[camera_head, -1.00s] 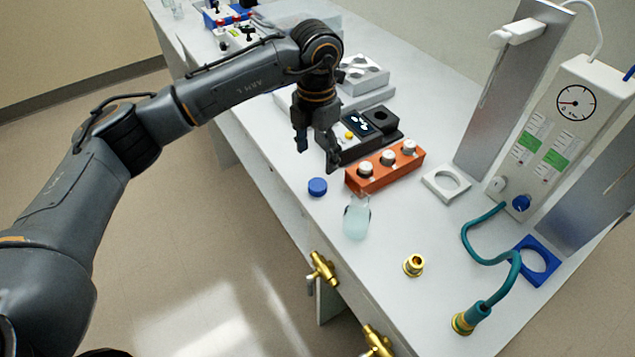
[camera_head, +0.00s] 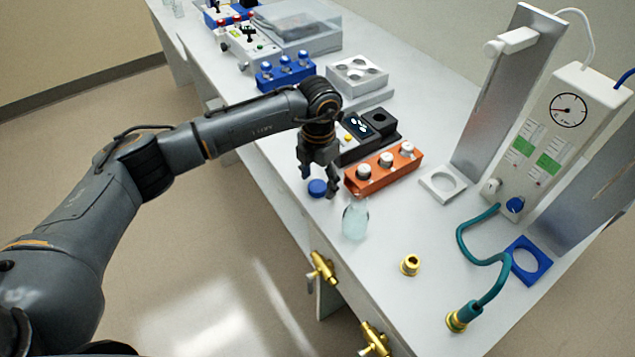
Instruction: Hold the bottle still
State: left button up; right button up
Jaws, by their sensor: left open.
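A small clear bottle (camera_head: 355,220) with pale bluish contents stands upright near the front edge of the white bench, with no cap on it. A blue cap (camera_head: 317,188) lies on the bench to its upper left. My left gripper (camera_head: 319,184) is open and empty, pointing down above the bench by the blue cap, to the upper left of the bottle and apart from it. My right gripper is not in view.
An orange rack (camera_head: 383,172) with white-capped vials stands behind the bottle, beside a black device (camera_head: 366,135). A brass fitting (camera_head: 410,265), teal hose (camera_head: 482,258) and blue ring holder (camera_head: 530,260) are to the right. Brass valves (camera_head: 322,268) stick out from the front edge.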

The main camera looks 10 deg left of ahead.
pick_arm(q)
jog(key=shift+f, duration=0.25)
jog(key=shift+c, duration=0.4)
jog(key=c, duration=0.8)
jog(key=shift+o, duration=0.2)
jog(key=shift+r, duration=0.15)
jog(key=shift+r, duration=0.55)
jog(key=s+r+b, duration=0.5)
jog(key=s+r, duration=0.6)
jog(key=s, duration=0.3)
jog(key=shift+a+r, duration=0.35)
